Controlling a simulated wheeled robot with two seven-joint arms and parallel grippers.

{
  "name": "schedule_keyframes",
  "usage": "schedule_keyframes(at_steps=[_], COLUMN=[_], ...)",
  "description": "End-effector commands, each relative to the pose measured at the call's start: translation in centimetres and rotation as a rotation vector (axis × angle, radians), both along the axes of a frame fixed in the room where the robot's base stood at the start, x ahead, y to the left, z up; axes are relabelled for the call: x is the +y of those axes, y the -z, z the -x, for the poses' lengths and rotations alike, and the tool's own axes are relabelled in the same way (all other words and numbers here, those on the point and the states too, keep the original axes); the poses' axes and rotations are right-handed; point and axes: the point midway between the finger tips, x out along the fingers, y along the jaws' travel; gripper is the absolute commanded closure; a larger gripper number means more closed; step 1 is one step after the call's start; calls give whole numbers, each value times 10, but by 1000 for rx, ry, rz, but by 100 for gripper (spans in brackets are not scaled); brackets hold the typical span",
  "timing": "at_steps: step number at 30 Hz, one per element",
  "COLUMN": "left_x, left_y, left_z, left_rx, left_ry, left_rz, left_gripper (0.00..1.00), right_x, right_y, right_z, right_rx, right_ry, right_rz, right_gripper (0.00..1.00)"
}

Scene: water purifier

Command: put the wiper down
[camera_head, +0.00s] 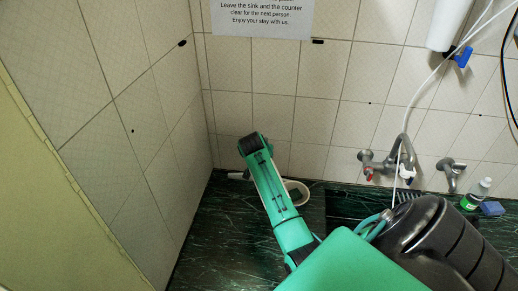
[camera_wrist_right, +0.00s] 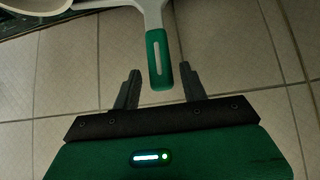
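The wiper (camera_wrist_right: 158,58) shows in the right wrist view with a green handle and a whitish upper part that runs out of the top edge. The handle's end lies between the two dark fingers of my right gripper (camera_wrist_right: 161,72), with a visible gap on both sides. The gripper is open and the fingers do not appear to touch the handle. In the head view my right arm reaches toward the back corner of the counter; the gripper's fingers are hidden there. My left gripper is in neither view.
A white round-rimmed item (camera_head: 300,187) sits on the dark counter (camera_head: 222,240), partly behind my arm. A tap (camera_head: 384,163), a green bottle (camera_head: 476,194) and a blue sponge (camera_head: 492,208) are at the right. Tiled walls close off the back and left.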

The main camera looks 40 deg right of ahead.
Motion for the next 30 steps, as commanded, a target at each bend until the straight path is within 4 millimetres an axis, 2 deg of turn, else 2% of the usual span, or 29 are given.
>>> schedule_keyframes(at_steps=[8, 14, 30], left_x=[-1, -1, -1], left_y=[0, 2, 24], left_z=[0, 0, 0], left_rx=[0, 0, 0], left_ry=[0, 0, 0], left_rz=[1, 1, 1], left_gripper=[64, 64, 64], right_x=[0, 5, 54], right_y=[0, -9, -80], right_z=[0, 3, 42], right_rx=[0, -2, -4], right_ry=[0, 0, -1], right_rz=[0, 1, 1], right_gripper=[52, 52, 52])
